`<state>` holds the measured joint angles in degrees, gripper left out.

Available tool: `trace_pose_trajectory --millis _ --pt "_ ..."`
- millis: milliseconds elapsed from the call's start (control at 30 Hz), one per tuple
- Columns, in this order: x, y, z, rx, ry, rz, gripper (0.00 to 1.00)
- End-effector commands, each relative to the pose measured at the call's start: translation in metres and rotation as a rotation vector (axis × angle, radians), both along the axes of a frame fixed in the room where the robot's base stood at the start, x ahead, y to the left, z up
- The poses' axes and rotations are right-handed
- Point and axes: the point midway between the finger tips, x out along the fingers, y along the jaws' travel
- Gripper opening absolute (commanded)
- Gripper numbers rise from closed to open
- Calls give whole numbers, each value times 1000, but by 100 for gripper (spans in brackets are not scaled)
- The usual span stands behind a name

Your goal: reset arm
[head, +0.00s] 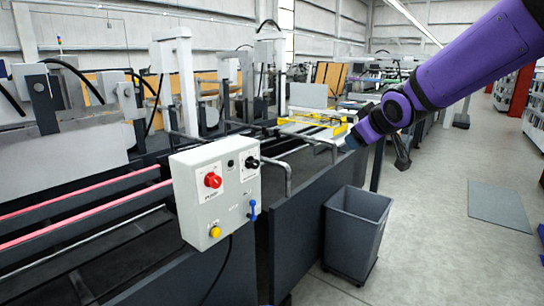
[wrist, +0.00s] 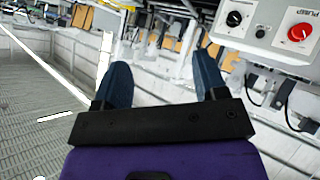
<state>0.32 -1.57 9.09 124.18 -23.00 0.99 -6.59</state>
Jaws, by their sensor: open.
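My purple arm reaches in from the upper right in the head view, with my gripper (head: 350,142) out in front of the machine, near its metal rail. In the wrist view my gripper (wrist: 164,85) shows two dark blue fingers spread wide apart with nothing between them. The grey control box (head: 215,190) with a red knob (head: 213,180), black knobs and a yellow button (head: 215,232) stands left of my gripper and apart from it. In the wrist view the control box (wrist: 270,50) is at the upper right, with its red knob (wrist: 299,32) in sight.
The folder gluer machine (head: 80,220) fills the left side. A dark grey bin (head: 355,235) stands on the floor below my arm. A grey mat (head: 500,205) lies on the floor at right, with open floor around it. Shelves line the far right.

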Motion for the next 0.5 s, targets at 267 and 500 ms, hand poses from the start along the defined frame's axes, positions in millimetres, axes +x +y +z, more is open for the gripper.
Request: trace_pose_trajectory --millis 267,500 --pt "-106 -48 20 53 151 -223 66" --pt "-204 -73 16 144 297 -384 66"
